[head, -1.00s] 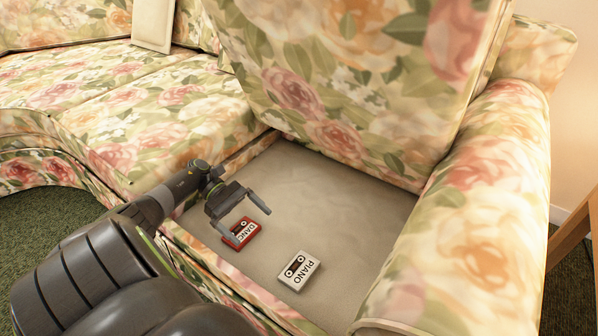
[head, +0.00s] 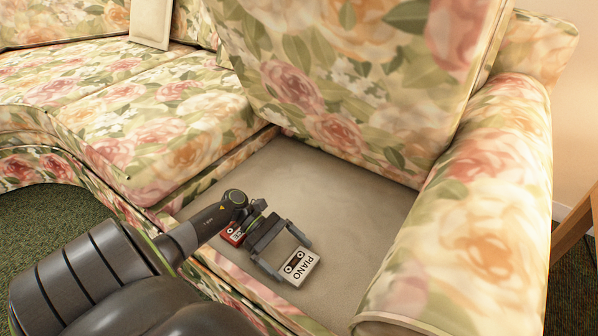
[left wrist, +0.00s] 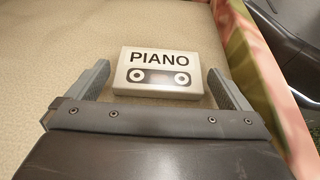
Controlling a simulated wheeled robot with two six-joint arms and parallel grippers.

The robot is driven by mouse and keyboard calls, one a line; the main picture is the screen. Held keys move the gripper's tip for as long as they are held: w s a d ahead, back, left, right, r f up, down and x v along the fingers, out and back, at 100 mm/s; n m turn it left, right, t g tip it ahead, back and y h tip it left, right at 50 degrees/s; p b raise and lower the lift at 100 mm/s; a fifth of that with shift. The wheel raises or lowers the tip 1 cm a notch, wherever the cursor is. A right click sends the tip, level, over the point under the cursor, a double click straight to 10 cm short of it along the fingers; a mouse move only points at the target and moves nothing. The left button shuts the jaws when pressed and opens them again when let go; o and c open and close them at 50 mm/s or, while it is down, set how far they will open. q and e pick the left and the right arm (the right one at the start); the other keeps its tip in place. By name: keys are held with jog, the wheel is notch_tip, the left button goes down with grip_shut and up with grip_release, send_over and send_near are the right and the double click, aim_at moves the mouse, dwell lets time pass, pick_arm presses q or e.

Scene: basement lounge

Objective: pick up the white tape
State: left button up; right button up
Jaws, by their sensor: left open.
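The white tape (head: 299,267), a cassette marked PIANO, lies flat on the bare grey seat base of the sofa. In the left wrist view the white tape (left wrist: 158,72) sits ahead of and partly between the fingertips, label up. My left gripper (head: 291,257) is open, with a finger to either side of the tape's near end; it also shows in the left wrist view (left wrist: 158,85). I cannot tell whether the fingers touch the tape. A red tape (head: 232,234) lies behind my left wrist, partly hidden by it. My right gripper is not in view.
The seat base (head: 350,195) is clear to the right and behind. A flowered cushion (head: 340,80) leans up at the back. The sofa arm (head: 470,200) rises on the right, and the front edge (head: 240,285) runs close to the tape.

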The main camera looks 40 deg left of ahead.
aim_at(299, 267)
pick_arm(q)
jog(key=shift+x, duration=1.25)
jog(key=c, duration=0.7)
